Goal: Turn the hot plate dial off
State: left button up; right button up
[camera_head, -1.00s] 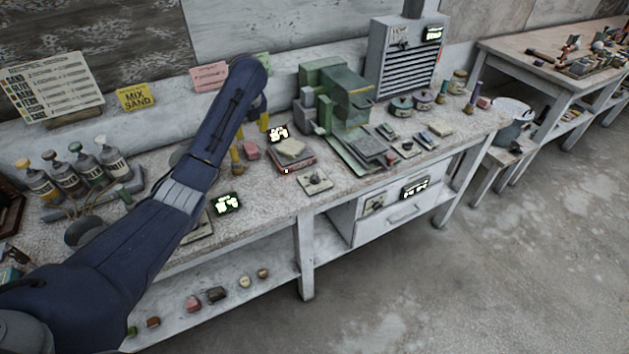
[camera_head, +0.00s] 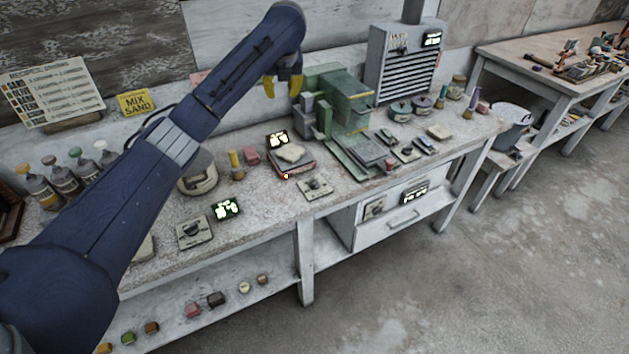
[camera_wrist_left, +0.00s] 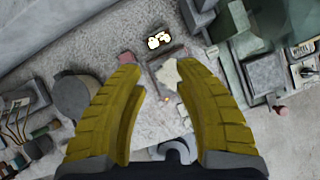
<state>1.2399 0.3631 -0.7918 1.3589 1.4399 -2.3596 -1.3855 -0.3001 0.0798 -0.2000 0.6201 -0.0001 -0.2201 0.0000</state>
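The hot plate (camera_head: 304,167) is a low dark-red and grey slab with a pale lump on it and a small orange light lit at its front edge. A lit display (camera_head: 278,139) stands behind it. A small grey plate with a dark dial knob (camera_head: 315,187) lies just in front of it, near the bench edge. My left gripper (camera_head: 283,86) hangs above and behind the hot plate, its yellow fingers apart and empty. In the left wrist view the open fingers (camera_wrist_left: 158,72) frame the display and hot plate below; I cannot make out the dial there. My right gripper is not in view.
A second dial plate (camera_head: 194,231) and lit display (camera_head: 225,209) sit further left on the bench. A third dial (camera_head: 375,208) is on the drawer unit below. A green machine (camera_head: 340,95) stands right of the gripper. Bottles (camera_head: 65,180) stand at left.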

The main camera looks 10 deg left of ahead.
pick_arm(q)
jog(key=s+d+m+g, duration=0.1)
jog(key=s+d+m, duration=0.1)
jog(key=d, duration=0.3)
jog(key=m+g+h, duration=0.1)
jog(key=g+h, duration=0.2)
jog(key=g, duration=0.1)
send_near(314, 181)
notch_tip(314, 181, down, 10)
jog(key=shift+w+d+r, duration=0.15)
jog(key=shift+c, duration=0.2)
grip_shut()
